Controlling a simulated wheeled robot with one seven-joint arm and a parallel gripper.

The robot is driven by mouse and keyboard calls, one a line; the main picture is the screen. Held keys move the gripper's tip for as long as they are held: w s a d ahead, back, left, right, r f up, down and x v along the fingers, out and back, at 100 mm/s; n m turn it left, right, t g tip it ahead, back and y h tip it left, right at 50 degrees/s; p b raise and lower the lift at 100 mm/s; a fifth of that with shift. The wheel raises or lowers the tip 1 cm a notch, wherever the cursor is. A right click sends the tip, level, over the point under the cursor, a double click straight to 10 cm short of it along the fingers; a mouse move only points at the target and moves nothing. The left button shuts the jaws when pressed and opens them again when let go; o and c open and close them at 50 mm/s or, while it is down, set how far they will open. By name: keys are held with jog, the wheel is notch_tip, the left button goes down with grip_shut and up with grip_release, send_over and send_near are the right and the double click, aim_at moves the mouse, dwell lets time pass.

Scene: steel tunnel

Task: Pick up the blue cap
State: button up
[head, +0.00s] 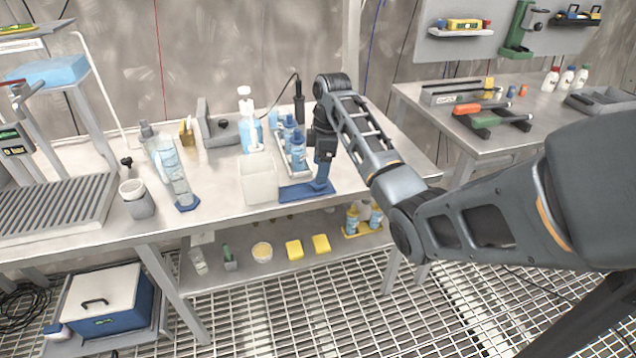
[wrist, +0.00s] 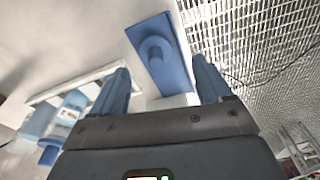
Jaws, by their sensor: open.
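A round blue cap (wrist: 155,50) lies on a blue mat (wrist: 178,72) in the wrist view, beyond my fingertips and between their lines. My gripper (wrist: 160,82) is open, with one blue finger on each side and nothing between them. In the head view my gripper (head: 321,181) points down over the right part of the blue mat (head: 296,193) at the table's front edge. The cap cannot be made out there; my gripper may hide it.
A white open bin (head: 258,182) stands just left of the mat. A white tray (head: 285,155) with blue-labelled bottles (head: 298,152) is behind it. The table's front edge is close to the mat.

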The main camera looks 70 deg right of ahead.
jog(key=shift+w+d+f, duration=0.1)
jog(key=shift+w+f, duration=0.05)
jog(key=shift+f, duration=0.9)
jog(key=shift+w+f, duration=0.15)
jog(key=shift+f, duration=0.9)
jog(key=c, duration=1.1)
jog(key=shift+r, duration=0.1)
jog(key=shift+r, duration=0.5)
notch_tip(320, 180, up, 3)
jog(key=shift+f, duration=0.15)
jog(key=s+d+r+p, duration=0.2)
jog(key=s+r+p, duration=0.2)
jog(key=s+r, duration=0.3)
jog(key=shift+s, duration=2.2)
